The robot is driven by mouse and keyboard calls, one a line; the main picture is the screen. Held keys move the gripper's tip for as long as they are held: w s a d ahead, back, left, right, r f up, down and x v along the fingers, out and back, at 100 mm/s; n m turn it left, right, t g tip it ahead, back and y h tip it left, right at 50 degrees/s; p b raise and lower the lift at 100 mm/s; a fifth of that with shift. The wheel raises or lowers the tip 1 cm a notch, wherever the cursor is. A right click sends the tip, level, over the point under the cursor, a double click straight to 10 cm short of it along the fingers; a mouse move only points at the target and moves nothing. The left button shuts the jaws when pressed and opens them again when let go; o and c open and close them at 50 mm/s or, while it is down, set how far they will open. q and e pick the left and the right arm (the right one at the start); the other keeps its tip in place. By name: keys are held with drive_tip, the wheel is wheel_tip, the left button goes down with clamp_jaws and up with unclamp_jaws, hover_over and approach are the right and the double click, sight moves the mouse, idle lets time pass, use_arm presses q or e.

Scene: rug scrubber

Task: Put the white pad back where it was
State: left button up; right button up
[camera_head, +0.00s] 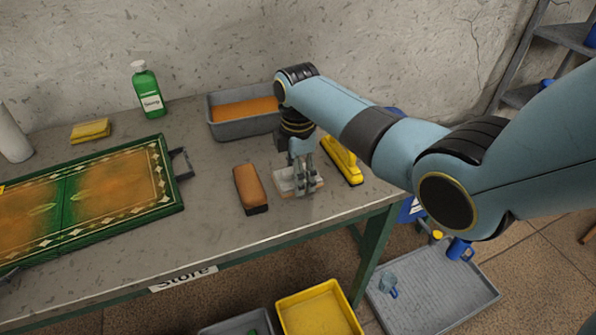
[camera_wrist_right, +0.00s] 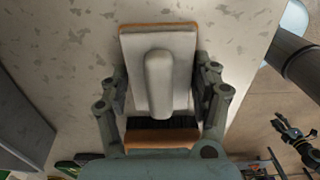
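The white pad (camera_head: 284,183) lies on the table under my right gripper (camera_head: 306,186). In the right wrist view the pad (camera_wrist_right: 134,50) is a pale slab with a raised, rounded grip along its middle and an orange-brown edge at the top. My right gripper (camera_wrist_right: 160,92) is open, with one finger at each side of the pad. Gaps show between the fingers and the raised grip. An orange-brown strip with a dark band shows at the pad's lower end; I cannot tell whether it belongs to the pad. A small dark gripper, probably my left one (camera_wrist_right: 296,137), shows in the right wrist view.
A brown block (camera_head: 249,188) lies left of the pad and a yellow brush (camera_head: 342,159) right of it. A grey bin (camera_head: 222,131) stands behind. A green-bordered rug (camera_head: 174,198), yellow sponge (camera_head: 90,131) and green bottle (camera_head: 147,90) are farther left. Bare table lies in front.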

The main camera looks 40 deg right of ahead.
drive_tip(key=o, duration=0.4)
drive_tip(key=shift+o, duration=0.2)
wheel_tip(320, 180, up, 12)
drive_tip(key=shift+r+p, duration=0.15)
drive_tip(key=shift+p, duration=0.25)
